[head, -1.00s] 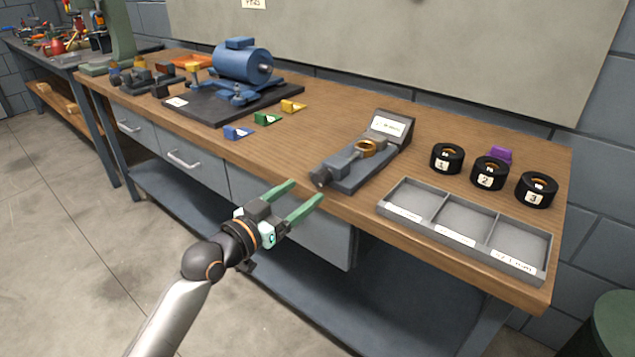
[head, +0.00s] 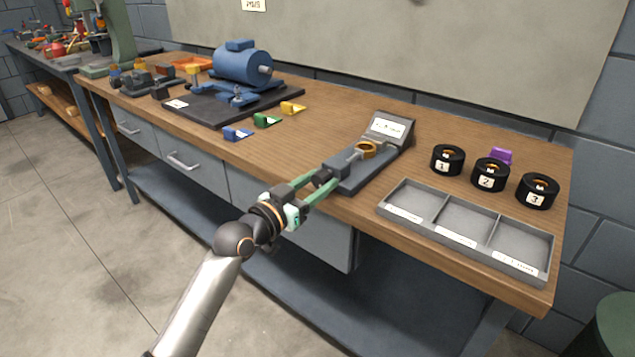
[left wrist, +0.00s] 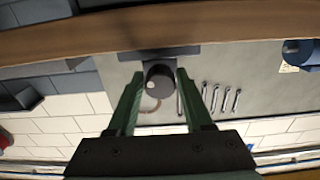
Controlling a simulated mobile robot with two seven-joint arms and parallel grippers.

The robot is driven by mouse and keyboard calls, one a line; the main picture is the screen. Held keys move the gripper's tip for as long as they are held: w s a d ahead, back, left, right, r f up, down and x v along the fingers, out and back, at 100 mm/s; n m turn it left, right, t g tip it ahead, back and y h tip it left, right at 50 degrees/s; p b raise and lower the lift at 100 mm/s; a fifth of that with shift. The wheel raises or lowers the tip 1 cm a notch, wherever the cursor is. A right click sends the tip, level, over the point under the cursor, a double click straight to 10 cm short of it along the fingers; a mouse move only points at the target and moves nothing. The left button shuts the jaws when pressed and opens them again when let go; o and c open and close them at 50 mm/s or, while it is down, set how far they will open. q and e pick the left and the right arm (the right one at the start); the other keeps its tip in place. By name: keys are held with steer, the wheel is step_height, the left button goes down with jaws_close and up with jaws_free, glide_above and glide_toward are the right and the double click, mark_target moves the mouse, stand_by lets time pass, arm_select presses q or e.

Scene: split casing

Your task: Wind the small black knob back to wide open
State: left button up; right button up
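The small black knob (left wrist: 160,76) is on the front end of a grey measuring device (head: 357,182) near the table's front edge. A brass ring (head: 366,149) sits in the device, and a tilted display (head: 389,127) stands at its back end. In the head view my left gripper (head: 322,178) reaches the knob from the front. In the left wrist view its two green fingers (left wrist: 160,84) stand on either side of the knob, with a narrow gap showing at each side. It is open. My right gripper is not in view.
A grey three-part tray (head: 384,209) lies to the right, empty. Behind it stand black rings numbered 1 (head: 447,159), 2 (head: 490,174) and 3 (head: 538,191), with a purple block (head: 501,155). A blue motor (head: 242,63) and coloured wedges (head: 267,119) are to the left.

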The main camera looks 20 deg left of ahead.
arm_select(q)
steer(key=c, duration=0.6)
jaws_close()
